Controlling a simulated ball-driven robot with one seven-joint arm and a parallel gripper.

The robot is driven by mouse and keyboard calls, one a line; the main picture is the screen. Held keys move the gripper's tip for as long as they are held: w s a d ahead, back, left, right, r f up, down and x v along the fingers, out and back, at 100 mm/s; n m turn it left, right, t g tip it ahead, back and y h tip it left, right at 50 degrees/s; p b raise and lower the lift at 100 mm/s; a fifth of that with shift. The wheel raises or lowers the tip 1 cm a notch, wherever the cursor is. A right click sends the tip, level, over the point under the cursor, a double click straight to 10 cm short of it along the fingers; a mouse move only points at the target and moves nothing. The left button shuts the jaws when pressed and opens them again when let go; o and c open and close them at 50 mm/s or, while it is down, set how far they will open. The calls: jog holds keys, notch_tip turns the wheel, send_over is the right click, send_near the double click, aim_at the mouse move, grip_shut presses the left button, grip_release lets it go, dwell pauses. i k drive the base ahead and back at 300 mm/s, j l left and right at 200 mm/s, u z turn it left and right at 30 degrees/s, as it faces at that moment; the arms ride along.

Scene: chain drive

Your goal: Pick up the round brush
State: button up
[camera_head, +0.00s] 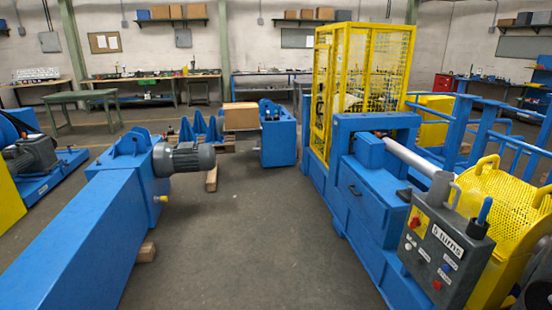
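I cannot make out a round brush for certain. A blue upright handle (484,211) stands in a short black cup (477,230) at the top of the grey control box marked "5 turns" (440,252), at the lower right. Whether it belongs to a brush I cannot tell; its lower end is hidden in the cup. My gripper does not show in this view.
A blue machine (370,200) with a yellow mesh cage (362,85) stands at the right, beside a yellow perforated guard (505,200). A long blue beam (85,245) with a grey motor (184,158) lies at the left. The grey floor (255,240) between is mostly clear.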

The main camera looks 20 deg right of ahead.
aim_at(488, 205)
jog(key=i+j+z, duration=0.1)
jog(key=i+z, duration=0.25)
jog(key=i+j+z, duration=0.35)
jog(key=i, duration=0.2)
jog(key=i+j+z, duration=0.2)
jog(key=i+z, duration=0.2)
jog(key=i, duration=0.05)
